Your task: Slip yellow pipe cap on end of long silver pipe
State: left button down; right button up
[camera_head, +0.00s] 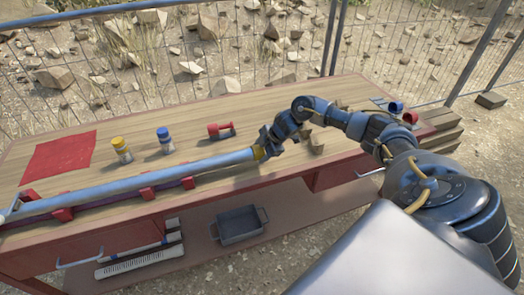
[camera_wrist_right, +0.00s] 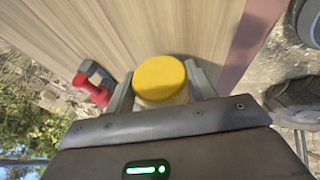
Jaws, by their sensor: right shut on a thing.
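The long silver pipe (camera_head: 150,178) rests on red supports along the front of the wooden workbench. Its right end meets or lies right beside the yellow cap (camera_head: 258,153) in the head view. My right gripper (camera_head: 262,148) is shut on the yellow cap at that end. In the right wrist view my right gripper (camera_wrist_right: 163,88) has a finger on each side of the cap (camera_wrist_right: 160,77), whose round yellow face shows. The pipe is hidden in that view, and I cannot tell whether the cap is around the pipe end.
A yellow-topped bottle (camera_head: 121,149), a blue-topped bottle (camera_head: 165,140) and a red fitting (camera_head: 220,130) stand behind the pipe. A red cloth (camera_head: 58,157) lies at the left. Blue and red pieces (camera_head: 396,107) sit at the far right. A grey tray (camera_head: 240,236) is on the lower shelf.

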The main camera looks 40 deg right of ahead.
aim_at(251, 153)
jog(key=shift+w+a+p, duration=0.35)
jog(key=shift+a, duration=0.55)
jog(key=shift+w+a+p, duration=0.3)
jog(key=shift+a+p, duration=0.05)
jog(key=shift+a, duration=0.55)
jog(key=o, duration=0.9)
jog(key=b+v, duration=0.1)
jog(key=v, duration=0.9)
jog(key=shift+s+d+r, duration=0.15)
jog(key=shift+s+r, duration=0.1)
jog(key=shift+r, duration=0.1)
